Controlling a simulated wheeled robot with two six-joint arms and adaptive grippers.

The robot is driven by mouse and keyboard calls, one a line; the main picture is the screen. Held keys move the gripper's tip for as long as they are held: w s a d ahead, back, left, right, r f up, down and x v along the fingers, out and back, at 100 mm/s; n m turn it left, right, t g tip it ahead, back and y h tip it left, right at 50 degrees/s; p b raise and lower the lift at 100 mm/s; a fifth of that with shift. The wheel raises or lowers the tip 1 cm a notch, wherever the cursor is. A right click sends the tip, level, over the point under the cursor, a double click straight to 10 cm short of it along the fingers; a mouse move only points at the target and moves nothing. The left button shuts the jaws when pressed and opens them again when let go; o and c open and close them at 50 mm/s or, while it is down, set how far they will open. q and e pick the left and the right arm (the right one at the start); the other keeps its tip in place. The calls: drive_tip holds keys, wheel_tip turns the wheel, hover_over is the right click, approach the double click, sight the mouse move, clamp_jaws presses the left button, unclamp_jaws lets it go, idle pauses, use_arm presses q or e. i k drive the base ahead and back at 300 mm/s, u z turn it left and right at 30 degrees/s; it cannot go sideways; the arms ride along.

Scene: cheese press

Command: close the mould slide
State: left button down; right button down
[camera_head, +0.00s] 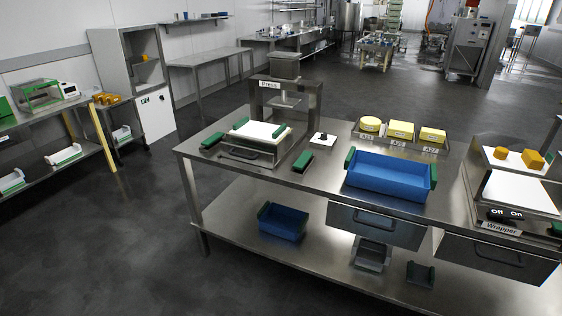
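The press (314,103), a grey metal frame with a block on top and a sign reading "Press", stands at the back left of the steel table. The mould slide (228,143) is a low metal tray holding a white slab (259,131). It sits in front of and below the press head, toward the near left. A dark handle (240,153) is on its near side. The slide appears pulled forward, out from under the press plate (285,101). Neither of my grippers is in view.
A blue bin (388,178), yellow cheeses (401,130) and the wrapper (512,192) occupy the table's right side. The front left tabletop is clear.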

sight(267, 156)
drive_tip(key=z, duration=0.7)
drive_tip(key=i, duration=0.75)
drive_tip(key=z, duration=0.5)
drive_tip(key=i, duration=0.85)
drive_tip(key=u, duration=0.55)
